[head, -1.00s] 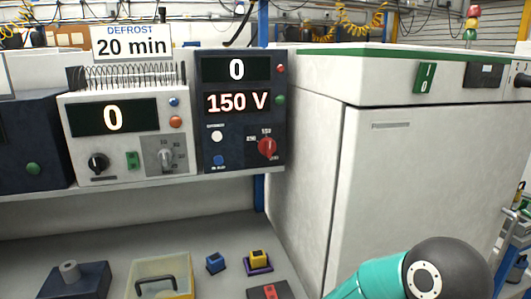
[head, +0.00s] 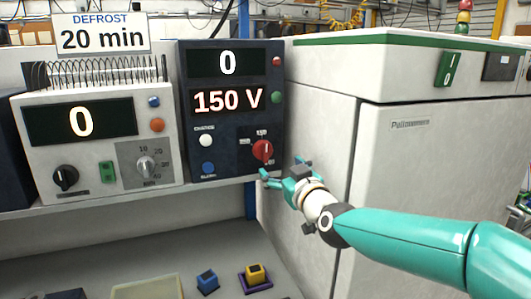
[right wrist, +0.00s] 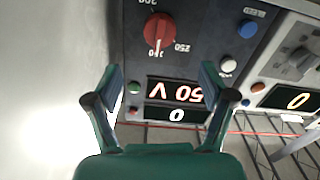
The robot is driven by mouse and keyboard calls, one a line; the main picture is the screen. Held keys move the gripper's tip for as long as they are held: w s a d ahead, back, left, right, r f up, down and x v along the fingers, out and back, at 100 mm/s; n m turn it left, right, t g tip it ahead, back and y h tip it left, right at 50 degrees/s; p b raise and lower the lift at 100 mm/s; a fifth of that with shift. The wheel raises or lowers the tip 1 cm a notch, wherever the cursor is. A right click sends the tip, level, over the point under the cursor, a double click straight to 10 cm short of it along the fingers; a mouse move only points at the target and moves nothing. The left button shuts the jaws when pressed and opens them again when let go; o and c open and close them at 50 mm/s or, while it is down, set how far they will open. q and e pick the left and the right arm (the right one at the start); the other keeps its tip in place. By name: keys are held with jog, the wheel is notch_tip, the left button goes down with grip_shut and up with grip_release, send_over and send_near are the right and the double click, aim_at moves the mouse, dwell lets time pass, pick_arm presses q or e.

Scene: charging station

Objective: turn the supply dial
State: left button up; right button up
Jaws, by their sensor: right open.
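The supply unit (head: 230,172) is a dark blue box on the shelf, with displays reading 0 and 150 V. Its red supply dial (head: 262,151) is at the lower right of its front; the small scale marks are hard to read. My right gripper (head: 281,168) is open and empty, just below and right of the dial in the head view, apart from it. In the right wrist view, which is upside down, the dial (right wrist: 159,31) lies beyond the open fingers (right wrist: 160,80), roughly centred between them. My left gripper is not in view.
A white unit (head: 100,180) with a coil on top, a DEFROST 20 min sign above, stands left of the supply. A large white cabinet (head: 330,125) is close on the right. Below lie a blue block (head: 207,281) and a yellow block (head: 255,274) on the bench.

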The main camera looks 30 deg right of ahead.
aim_at(266, 154)
jog(key=p+x, duration=0.2)
jog(key=x, duration=0.8)
jog(key=shift+w+d+f, duration=0.1)
jog(key=shift+w+d, duration=0.1)
jog(key=shift+w, duration=0.15)
jog(key=c, duration=1.2)
jog(key=shift+o, duration=0.2)
jog(key=m+b, duration=0.4)
jog(key=shift+f+m, duration=0.2)
jog(key=shift+m, duration=0.1)
jog(key=shift+r+m, duration=0.2)
jog(key=shift+m, duration=0.4)
jog(key=o, duration=1.2)
jog(key=shift+c, duration=0.2)
jog(key=v, duration=1.2)
